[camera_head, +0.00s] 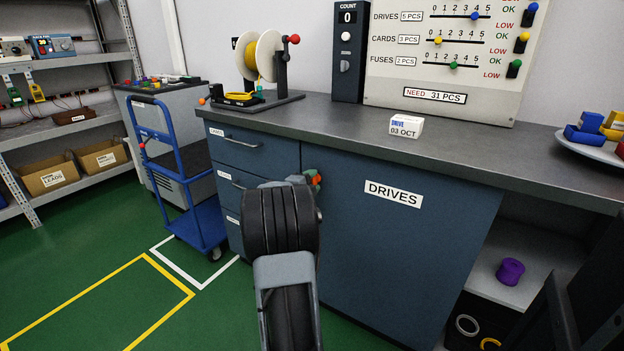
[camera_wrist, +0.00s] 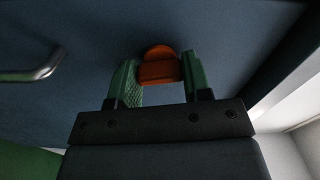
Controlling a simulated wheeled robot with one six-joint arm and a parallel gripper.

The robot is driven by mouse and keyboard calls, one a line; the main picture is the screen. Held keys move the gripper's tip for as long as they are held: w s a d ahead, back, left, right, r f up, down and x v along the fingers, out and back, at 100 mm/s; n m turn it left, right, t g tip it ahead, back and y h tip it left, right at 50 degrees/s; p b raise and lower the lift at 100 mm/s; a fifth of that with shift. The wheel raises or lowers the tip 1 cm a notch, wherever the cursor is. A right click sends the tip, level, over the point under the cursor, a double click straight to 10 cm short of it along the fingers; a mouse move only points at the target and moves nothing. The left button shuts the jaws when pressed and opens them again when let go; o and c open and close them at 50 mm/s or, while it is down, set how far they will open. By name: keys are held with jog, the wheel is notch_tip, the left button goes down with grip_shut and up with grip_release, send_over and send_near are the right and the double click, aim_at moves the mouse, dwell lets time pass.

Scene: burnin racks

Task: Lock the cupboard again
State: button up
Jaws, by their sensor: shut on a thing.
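The cupboard door (camera_head: 400,245), dark blue with a DRIVES label, is flush with the front of the bench. An orange knob-like piece, probably its lock, sits on the blue front near the door's upper left edge; it shows in the wrist view (camera_wrist: 158,70). My gripper (camera_head: 312,178) is at this piece. In the wrist view, its green fingers (camera_wrist: 160,78) stand on either side of the orange piece, shut on it. My arm hides part of the door's left edge in the head view. I cannot tell whether the lock is turned.
Drawers with bar handles (camera_head: 243,141) are left of the door. An open shelf bay (camera_head: 520,255) with a purple spool is on the right. The grey worktop (camera_head: 330,122) is above. A blue trolley (camera_head: 190,205) stands left on the green floor.

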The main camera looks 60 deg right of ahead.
jog(key=n+p, duration=0.1)
jog(key=n, duration=0.1)
jog(key=n+p, duration=0.1)
jog(key=shift+r+n+p, duration=0.2)
jog(key=shift+n+p, duration=0.1)
jog(key=shift+n, duration=0.1)
jog(key=n+p, duration=0.3)
jog(key=n, duration=0.1)
jog(key=shift+n, duration=0.3)
jog(key=n+p, duration=0.3)
jog(key=shift+f+n+p, duration=0.15)
jog(key=shift+n+p, duration=0.9)
jog(key=shift+n, duration=0.95)
jog(key=shift+f+n, duration=0.1)
jog(key=shift+n, duration=0.2)
jog(key=o, duration=0.9)
